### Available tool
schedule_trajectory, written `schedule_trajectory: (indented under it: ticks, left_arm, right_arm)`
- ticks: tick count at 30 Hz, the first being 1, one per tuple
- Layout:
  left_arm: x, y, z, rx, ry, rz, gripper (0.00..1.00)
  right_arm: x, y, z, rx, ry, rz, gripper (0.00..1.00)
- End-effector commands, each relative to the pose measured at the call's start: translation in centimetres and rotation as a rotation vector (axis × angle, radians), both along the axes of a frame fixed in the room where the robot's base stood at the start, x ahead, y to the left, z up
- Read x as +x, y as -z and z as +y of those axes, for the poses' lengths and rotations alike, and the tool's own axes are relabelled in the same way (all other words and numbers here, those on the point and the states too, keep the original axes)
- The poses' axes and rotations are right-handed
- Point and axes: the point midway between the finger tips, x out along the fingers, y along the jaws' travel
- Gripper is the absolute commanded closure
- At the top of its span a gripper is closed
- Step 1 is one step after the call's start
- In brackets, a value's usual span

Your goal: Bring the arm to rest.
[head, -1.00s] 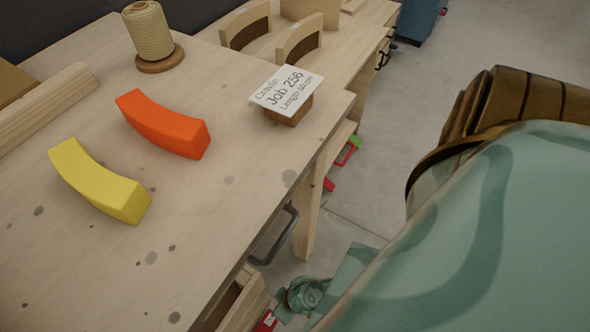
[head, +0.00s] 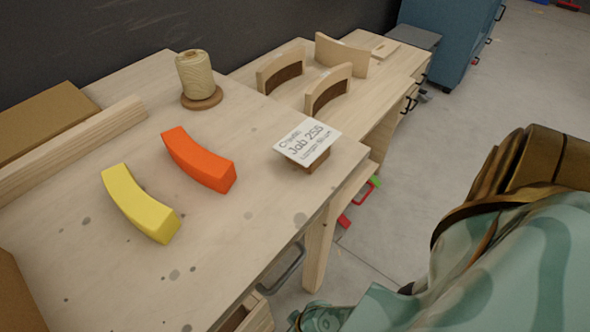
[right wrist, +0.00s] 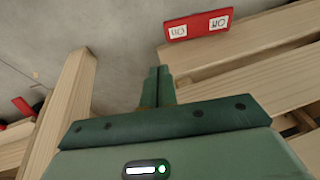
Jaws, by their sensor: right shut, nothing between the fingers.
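My right gripper (right wrist: 159,87) shows in the right wrist view, its green fingers together with nothing between them. It hangs near wooden bench parts, with a pale wooden leg (right wrist: 72,95) to its left and wooden boards (right wrist: 240,55) to its right. In the head view my right arm fills the lower right, beside the workbench, and its gripper cannot be made out. My left gripper is in neither view. On the workbench (head: 75,255) lie a yellow curved form (head: 140,204) and an orange curved form (head: 199,160), apart from each other.
A twine spool (head: 196,78) and a job card (head: 307,143) on a wooden block stand on the bench. Curved wooden pieces (head: 329,88) stand on a further bench. A red label plate (right wrist: 198,25) is close to the right gripper. Grey floor (head: 400,190) is open to the right.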

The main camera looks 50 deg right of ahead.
Motion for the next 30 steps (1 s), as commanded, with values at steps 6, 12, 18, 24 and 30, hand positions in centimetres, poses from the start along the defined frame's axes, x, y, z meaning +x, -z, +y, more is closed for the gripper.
schedule_trajectory:
  ticks: [6, 12, 18, 24, 30]
  left_arm:
    - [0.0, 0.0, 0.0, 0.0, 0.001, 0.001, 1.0]
    - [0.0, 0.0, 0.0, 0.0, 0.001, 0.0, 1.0]
    - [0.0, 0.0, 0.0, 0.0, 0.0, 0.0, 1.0]
    - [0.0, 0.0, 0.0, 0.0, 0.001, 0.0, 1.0]
    - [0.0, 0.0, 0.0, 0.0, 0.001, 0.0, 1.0]
  right_arm:
    - [0.0, 0.0, 0.0, 0.0, 0.0, 0.0, 1.0]
    - [0.0, 0.0, 0.0, -0.001, -0.005, -0.001, 1.0]
    - [-3.7, 0.8, -2.7, -0.147, -0.274, 0.006, 1.0]
    - [-18.8, 1.9, -7.3, -0.245, -0.438, 0.189, 1.0]
    - [-31.1, 0.5, -10.0, -0.262, -0.457, 0.353, 1.0]
